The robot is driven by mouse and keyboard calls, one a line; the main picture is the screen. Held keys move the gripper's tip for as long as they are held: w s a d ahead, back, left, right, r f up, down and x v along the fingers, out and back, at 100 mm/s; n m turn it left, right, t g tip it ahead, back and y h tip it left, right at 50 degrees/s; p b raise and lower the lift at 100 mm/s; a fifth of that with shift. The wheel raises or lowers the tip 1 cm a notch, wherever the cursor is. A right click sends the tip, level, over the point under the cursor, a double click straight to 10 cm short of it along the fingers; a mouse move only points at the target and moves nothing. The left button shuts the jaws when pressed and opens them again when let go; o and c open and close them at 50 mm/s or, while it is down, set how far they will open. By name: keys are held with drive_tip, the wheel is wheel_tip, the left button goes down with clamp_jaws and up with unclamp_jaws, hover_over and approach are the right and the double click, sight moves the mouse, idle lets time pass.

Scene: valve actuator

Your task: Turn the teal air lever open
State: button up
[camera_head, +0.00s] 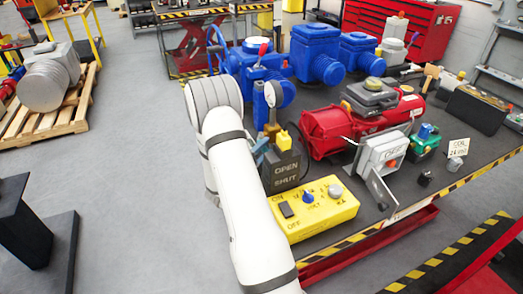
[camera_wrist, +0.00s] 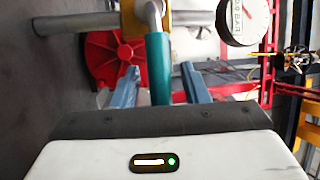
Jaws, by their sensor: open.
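The teal lever (camera_wrist: 157,50) shows in the wrist view, just ahead of my gripper and in line with the gap between its fingers. Its far end meets a bent grey metal part on a yellow valve body (camera_wrist: 133,18) with a grey pipe through it. My gripper (camera_wrist: 159,72) is open, with one blue-grey finger on each side of the lever. I cannot tell whether either finger touches it. In the head view my white arm hides most of this spot. A dark sign reading OPEN and SHUT (camera_head: 286,172) stands beside my arm.
On the bench are a yellow switch box (camera_head: 318,212), a red actuator (camera_head: 325,130), a grey box with an open cover (camera_head: 383,152) and blue actuators (camera_head: 316,52).

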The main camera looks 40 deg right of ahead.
clamp_jaws()
idle(0.4)
drive_tip(key=shift+a+f, duration=0.1)
